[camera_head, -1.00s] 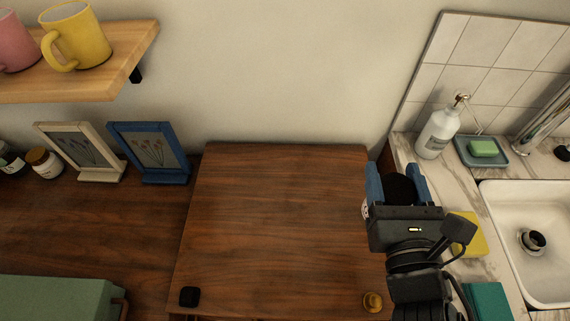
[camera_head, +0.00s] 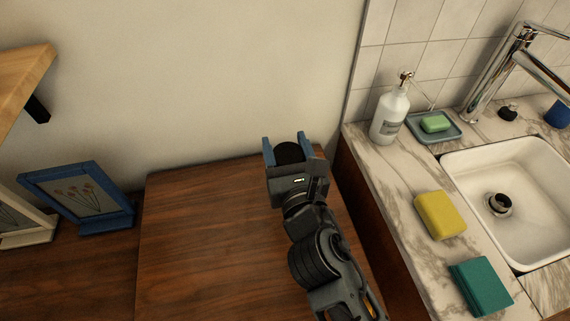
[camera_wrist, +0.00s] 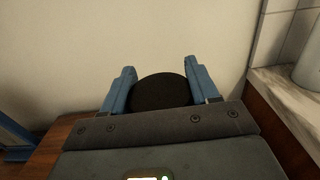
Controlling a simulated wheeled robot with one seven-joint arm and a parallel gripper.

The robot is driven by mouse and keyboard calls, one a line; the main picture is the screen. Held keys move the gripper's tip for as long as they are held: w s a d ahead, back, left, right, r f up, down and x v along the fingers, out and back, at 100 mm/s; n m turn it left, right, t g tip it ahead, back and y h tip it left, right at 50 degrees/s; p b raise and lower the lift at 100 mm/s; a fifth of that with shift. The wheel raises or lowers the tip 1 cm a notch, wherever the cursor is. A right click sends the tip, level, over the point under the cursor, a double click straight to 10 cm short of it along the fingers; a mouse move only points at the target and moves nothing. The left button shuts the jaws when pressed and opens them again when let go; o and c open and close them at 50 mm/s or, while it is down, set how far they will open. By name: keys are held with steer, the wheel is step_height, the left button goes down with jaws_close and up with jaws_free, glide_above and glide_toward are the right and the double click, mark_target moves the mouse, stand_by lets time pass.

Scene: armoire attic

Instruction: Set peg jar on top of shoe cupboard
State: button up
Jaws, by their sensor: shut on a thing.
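My gripper (camera_head: 285,146) is shut on a round, black-topped thing (camera_head: 290,154), which I take to be the peg jar. Its dark top (camera_wrist: 160,92) shows between the blue fingers in the wrist view; its body is hidden by the gripper. The brown wooden top (camera_head: 205,235), which I take to be the shoe cupboard's, lies below. In the head view my gripper is over its back right part, close to the wall. I cannot tell whether the jar touches the wood.
A marble counter (camera_head: 385,185) with a white bottle (camera_head: 390,118), soap dish (camera_head: 448,132), yellow sponge (camera_head: 440,214), teal block (camera_head: 481,286) and sink (camera_head: 530,210) stands right. A blue picture frame (camera_head: 82,195) stands left. The wooden top's left and middle are clear.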

steer(key=shift+f+b, duration=1.15)
steer(key=shift+f, duration=0.8)
steer(key=shift+f, duration=0.2)
steer(key=o, duration=1.5)
steer(key=shift+r, duration=0.25)
steer(key=b+v, duration=0.1)
steer(key=v, duration=1)
steer(key=shift+f+b, duration=0.15)
steer(key=shift+b, duration=0.2)
steer(key=shift+s+d, duration=0.1)
steer(key=shift+s, duration=0.35)
